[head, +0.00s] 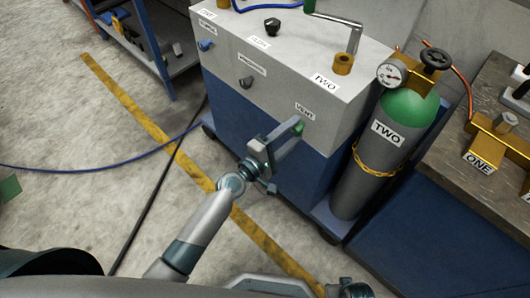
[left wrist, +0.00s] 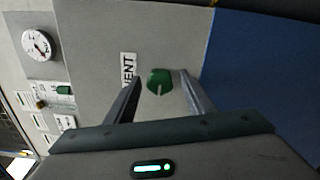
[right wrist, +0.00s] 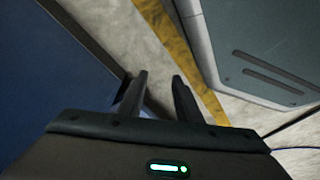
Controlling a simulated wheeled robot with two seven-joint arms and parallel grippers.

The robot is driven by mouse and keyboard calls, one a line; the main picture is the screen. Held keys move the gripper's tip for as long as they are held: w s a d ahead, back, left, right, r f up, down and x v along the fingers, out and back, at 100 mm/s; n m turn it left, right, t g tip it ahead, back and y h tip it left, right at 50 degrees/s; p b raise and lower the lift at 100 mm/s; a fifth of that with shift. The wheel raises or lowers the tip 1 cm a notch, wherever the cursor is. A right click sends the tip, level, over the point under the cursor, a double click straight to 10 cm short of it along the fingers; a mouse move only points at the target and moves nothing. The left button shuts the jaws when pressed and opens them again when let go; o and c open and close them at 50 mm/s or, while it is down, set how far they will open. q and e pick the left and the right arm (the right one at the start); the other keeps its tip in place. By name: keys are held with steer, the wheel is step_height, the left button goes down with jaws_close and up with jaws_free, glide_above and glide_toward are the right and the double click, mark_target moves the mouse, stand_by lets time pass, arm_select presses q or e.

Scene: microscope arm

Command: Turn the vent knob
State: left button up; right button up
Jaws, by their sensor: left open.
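The vent knob (head: 298,129) is a small green knob on the front of the grey and blue cabinet, just below the VENT label (head: 304,111). My left gripper (head: 289,132) is at the cabinet front, with its fingertips near the knob. In the left wrist view the green knob (left wrist: 160,81) shows between the two open fingers (left wrist: 160,82), with the VENT label (left wrist: 128,72) to its left. I cannot tell whether a finger touches it. My right gripper (right wrist: 162,78) is open and empty, over the floor.
A green-topped gas cylinder (head: 380,150) marked TWO stands right of the cabinet, held by a yellow chain. A bench with a brass block (head: 492,150) marked ONE is at right. Hoses cross the floor at left.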

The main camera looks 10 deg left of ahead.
arm_select(q)
steer(key=b+v, duration=0.3)
steer(key=v, duration=1.3)
steer(key=shift+s+a, duration=0.25)
steer(key=shift+s, duration=0.1)
arm_select(e)
step_height(320, 180, up, 8)
steer(key=w, duration=0.2)
steer(key=shift+a, duration=0.4)
steer(key=shift+r, duration=0.1)
